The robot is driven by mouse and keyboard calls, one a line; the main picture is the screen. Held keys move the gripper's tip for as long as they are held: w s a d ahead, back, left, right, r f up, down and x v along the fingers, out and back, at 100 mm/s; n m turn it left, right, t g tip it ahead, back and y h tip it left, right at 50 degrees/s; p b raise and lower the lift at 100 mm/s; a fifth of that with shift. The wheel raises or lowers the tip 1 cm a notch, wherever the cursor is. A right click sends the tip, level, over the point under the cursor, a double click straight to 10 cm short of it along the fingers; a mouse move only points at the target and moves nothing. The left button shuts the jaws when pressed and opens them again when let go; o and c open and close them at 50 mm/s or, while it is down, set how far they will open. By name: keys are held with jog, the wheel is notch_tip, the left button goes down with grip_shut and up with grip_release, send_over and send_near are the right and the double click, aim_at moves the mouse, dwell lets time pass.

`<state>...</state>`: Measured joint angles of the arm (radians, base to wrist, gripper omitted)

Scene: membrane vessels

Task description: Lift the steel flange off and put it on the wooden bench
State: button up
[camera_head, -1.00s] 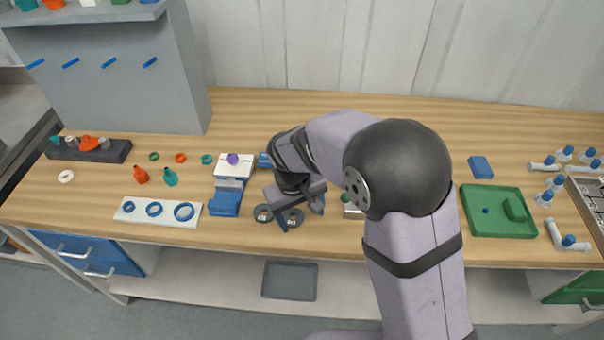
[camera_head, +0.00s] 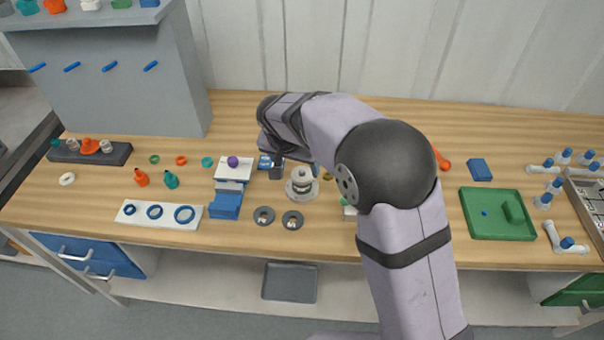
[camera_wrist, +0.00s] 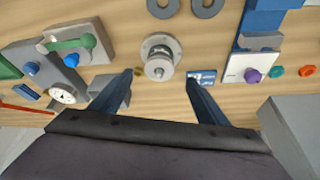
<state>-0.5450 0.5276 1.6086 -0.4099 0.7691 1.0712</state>
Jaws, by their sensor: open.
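A steel flanged vessel (camera_head: 302,186) stands upright on the wooden bench (camera_head: 250,125), a wide round steel disc with a narrower stepped part rising from its middle. It also shows in the wrist view (camera_wrist: 160,56), just beyond the fingertips. I cannot tell which of its round layers is the loose flange. My gripper (camera_wrist: 160,76) is open and empty, its two fingers spread on either side of the vessel's line and apart from it. In the head view my gripper (camera_head: 277,170) is at the vessel's back left, partly hidden by my arm.
Two dark rings (camera_head: 264,215) lie in front of the vessel. A blue and white stand with a purple knob (camera_head: 233,162) is to the left. A green tray (camera_head: 497,213) is at the right. Bare wood shows along the bench's back.

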aim_at(301, 174)
jog(key=shift+p+x, duration=1.55)
jog(key=shift+x, duration=1.4)
jog(key=shift+c, duration=0.4)
jog(key=shift+w, duration=0.1)
jog(key=c, duration=1.2)
jog(key=shift+c, duration=0.2)
jog(key=shift+r, duration=0.1)
notch_tip(301, 174, up, 13)
jog(key=shift+b, duration=0.45)
